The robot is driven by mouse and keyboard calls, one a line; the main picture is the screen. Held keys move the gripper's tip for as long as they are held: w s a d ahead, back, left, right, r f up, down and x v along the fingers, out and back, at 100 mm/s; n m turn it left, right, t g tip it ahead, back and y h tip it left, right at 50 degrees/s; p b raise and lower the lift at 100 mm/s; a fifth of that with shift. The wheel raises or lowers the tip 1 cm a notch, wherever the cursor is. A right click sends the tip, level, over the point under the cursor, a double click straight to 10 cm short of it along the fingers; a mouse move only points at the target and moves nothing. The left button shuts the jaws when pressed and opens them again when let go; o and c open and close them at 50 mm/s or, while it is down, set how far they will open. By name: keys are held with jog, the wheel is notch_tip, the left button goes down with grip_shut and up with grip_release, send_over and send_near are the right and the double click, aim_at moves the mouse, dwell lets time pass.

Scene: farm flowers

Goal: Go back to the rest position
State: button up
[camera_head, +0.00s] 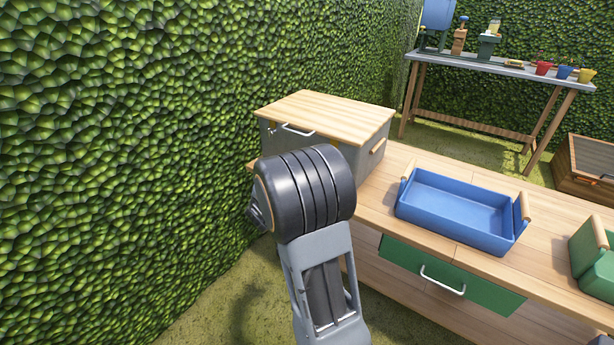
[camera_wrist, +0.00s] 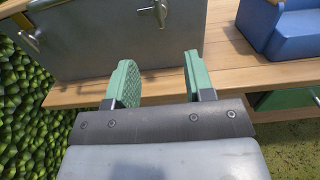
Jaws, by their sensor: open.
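My gripper (camera_wrist: 158,82) shows in the wrist view with its two green-padded fingers apart and nothing between them. It points at the edge of the wooden workbench, in front of a grey box (camera_wrist: 115,40). In the head view my arm stands in front of the bench's left end and hides the gripper. The same grey box with a light wooden lid (camera_head: 326,114) sits on the bench behind my arm, its lid closed.
A blue tray (camera_head: 456,212) with wooden handles stands on the workbench (camera_head: 375,200), above a green drawer (camera_head: 450,275). A green container (camera_head: 590,255) is at the right. A hedge (camera_head: 120,150) rises close on the left. A table (camera_head: 500,72) with pots stands at the back.

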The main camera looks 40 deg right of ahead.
dwell(0.3)
jog(key=s+a+r+m+g+y+p, duration=0.4)
jog(key=s+a+r+m+y+p, duration=0.45)
jog(key=r+m+p, duration=0.5)
jog(key=s+a+r+m+t+y+p, duration=0.1)
jog(key=s+a+r+m+y+p, duration=0.1)
jog(key=a+r+p, duration=0.4)
jog(key=s+a+r+m+t+y+p, duration=0.2)
jog(key=a+r+m+y+p, duration=0.3)
jog(key=a, duration=0.8)
jog(key=shift+s+r+y+p, duration=0.5)
jog(key=shift+s+y+p, duration=0.15)
jog(key=shift+y+p, duration=0.5)
jog(key=shift+m, duration=0.25)
jog(key=shift+c, duration=0.2)
